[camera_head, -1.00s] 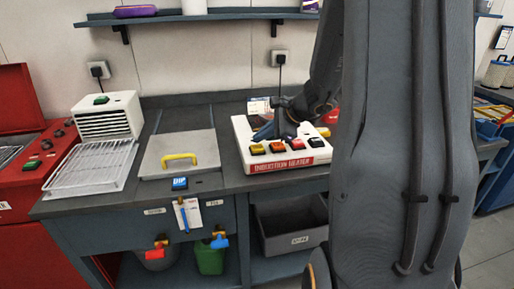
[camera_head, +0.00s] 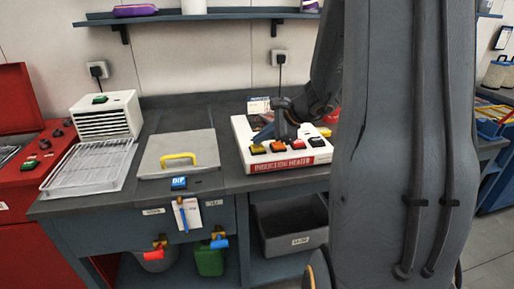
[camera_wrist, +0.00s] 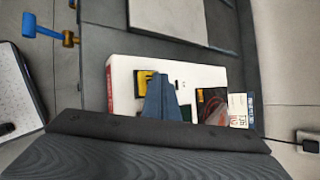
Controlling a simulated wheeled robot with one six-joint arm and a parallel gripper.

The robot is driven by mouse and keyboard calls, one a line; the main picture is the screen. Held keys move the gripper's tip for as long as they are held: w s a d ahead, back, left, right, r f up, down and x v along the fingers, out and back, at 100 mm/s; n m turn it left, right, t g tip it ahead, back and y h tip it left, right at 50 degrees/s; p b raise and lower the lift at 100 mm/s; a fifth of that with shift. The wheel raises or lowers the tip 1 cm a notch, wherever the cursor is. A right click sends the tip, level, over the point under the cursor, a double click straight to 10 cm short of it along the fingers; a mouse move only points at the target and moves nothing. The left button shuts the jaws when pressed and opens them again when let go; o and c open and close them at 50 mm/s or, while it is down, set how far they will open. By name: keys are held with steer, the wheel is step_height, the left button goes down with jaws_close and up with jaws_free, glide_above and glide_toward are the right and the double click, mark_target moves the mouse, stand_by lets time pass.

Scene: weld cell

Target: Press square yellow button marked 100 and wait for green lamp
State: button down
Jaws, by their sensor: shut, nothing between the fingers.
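The white induction heater (camera_head: 240,128) stands on the bench, with a row of square coloured buttons along its front. A yellow button (camera_head: 257,149) is at the left end of the row. My gripper (camera_head: 264,136) is shut and empty, its blue fingers over the heater just behind that button. In the wrist view the shut fingers (camera_wrist: 160,103) partly cover a yellow button (camera_wrist: 143,84) on the heater (camera_wrist: 121,72); whether they touch it I cannot tell. The button markings are too small to read. No lit green lamp is clear.
A lidded panel with a yellow handle (camera_head: 178,158), a wire rack (camera_head: 92,165) and a white vented box (camera_head: 108,116) stand left of the heater. My arm hides the right side.

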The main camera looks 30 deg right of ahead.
mark_target(261, 148)
steer(key=shift+f+b, duration=0.5)
steer(key=shift+b, duration=0.05)
stand_by(0.6)
steer(key=shift+r, duration=0.1)
steer(key=shift+r+p, duration=0.65)
steer(key=shift+r, duration=0.25)
steer(key=shift+r+p, duration=1.95)
steer(key=shift+r, duration=0.55)
